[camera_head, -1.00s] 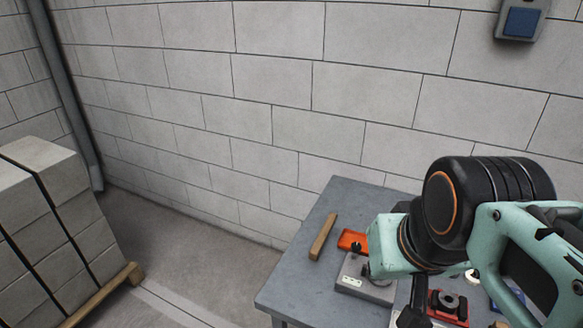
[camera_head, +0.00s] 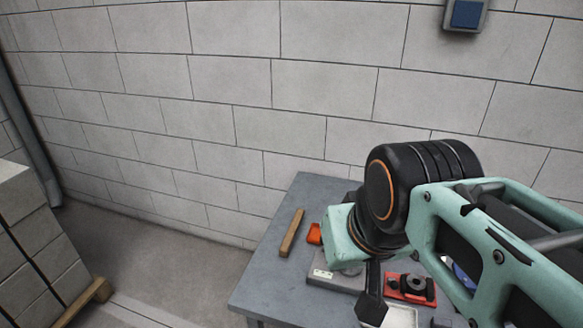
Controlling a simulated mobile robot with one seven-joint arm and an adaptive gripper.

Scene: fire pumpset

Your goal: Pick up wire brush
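A narrow wooden piece (camera_head: 291,233), which looks like the wire brush, lies on the left part of the grey table (camera_head: 262,283). Its bristles cannot be made out. My arm hangs over the table to its right. A dark part at the arm's lower end, probably my gripper (camera_head: 371,306), shows over the table's front part, to the right of and nearer than the wooden piece. It is apart from that piece. Its fingers cannot be made out clearly, so I cannot tell if it is open or shut.
An orange object (camera_head: 314,234) lies just right of the wooden piece, partly hidden by my arm. A grey block (camera_head: 325,279) and a red fixture (camera_head: 405,287) are on the table. A block wall stands behind. Strapped blocks on a pallet (camera_head: 84,303) stand left, with clear floor between.

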